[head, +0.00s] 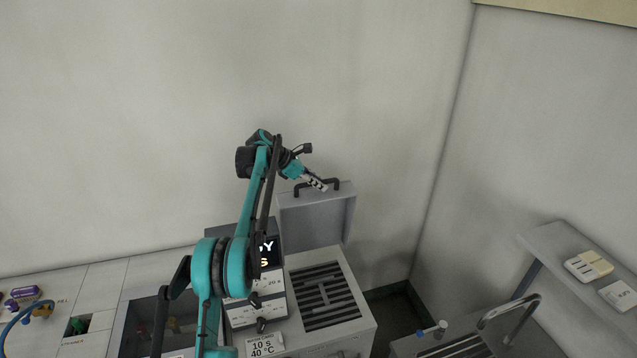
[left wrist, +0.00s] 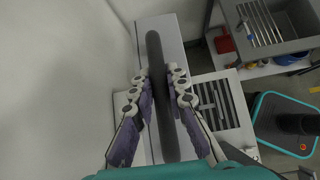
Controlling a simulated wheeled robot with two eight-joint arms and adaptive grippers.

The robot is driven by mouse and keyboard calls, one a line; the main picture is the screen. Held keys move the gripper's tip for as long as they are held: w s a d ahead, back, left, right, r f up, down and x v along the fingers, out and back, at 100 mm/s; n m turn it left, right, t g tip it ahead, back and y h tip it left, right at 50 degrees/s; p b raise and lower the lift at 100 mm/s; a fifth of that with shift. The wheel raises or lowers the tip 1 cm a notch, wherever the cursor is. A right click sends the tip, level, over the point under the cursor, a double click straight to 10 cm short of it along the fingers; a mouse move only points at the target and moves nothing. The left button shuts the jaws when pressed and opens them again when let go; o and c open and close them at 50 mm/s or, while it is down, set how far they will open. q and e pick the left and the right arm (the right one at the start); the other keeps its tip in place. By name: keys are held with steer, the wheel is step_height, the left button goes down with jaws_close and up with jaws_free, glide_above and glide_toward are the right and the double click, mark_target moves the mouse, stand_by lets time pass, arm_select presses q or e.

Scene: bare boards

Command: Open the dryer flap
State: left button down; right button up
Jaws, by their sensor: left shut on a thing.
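The dryer (head: 358,330) is a light grey box with a slatted grille (head: 325,297) on its top. Its grey flap (head: 318,218) stands raised at the back of the box, and the slats are uncovered. A dark bar handle (head: 338,183) sits on the flap's upper edge. My left gripper (head: 320,185) is at this handle. In the left wrist view the dark handle (left wrist: 158,55) runs between the fingers of my left gripper (left wrist: 162,78), which is shut on it. The slats (left wrist: 222,103) show to the right, below the flap (left wrist: 180,50). My right gripper is in neither view.
A dark control panel (head: 266,250) with lit letters stands left of the grille, with knobs and a "10 s 40 °C" label (head: 264,346) below. A wall is close behind. A sink tap (head: 515,310) and a shelf (head: 560,245) are at the right.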

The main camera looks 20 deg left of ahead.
arm_select(q)
steer(key=shift+w+a+r, duration=0.15)
steer(key=shift+r, duration=0.05)
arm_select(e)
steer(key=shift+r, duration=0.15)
arm_select(q)
steer(key=c, duration=1.5)
jaws_free()
steer(key=shift+w, duration=0.1)
steer(key=shift+w+a+f, duration=0.1)
steer(key=shift+w+f, duration=0.1)
steer(key=shift+s+r, duration=0.15)
steer(key=v, duration=1.1)
steer(key=shift+s+a+r, duration=0.1)
steer(key=shift+a+r, duration=0.05)
steer(key=shift+a, duration=0.15)
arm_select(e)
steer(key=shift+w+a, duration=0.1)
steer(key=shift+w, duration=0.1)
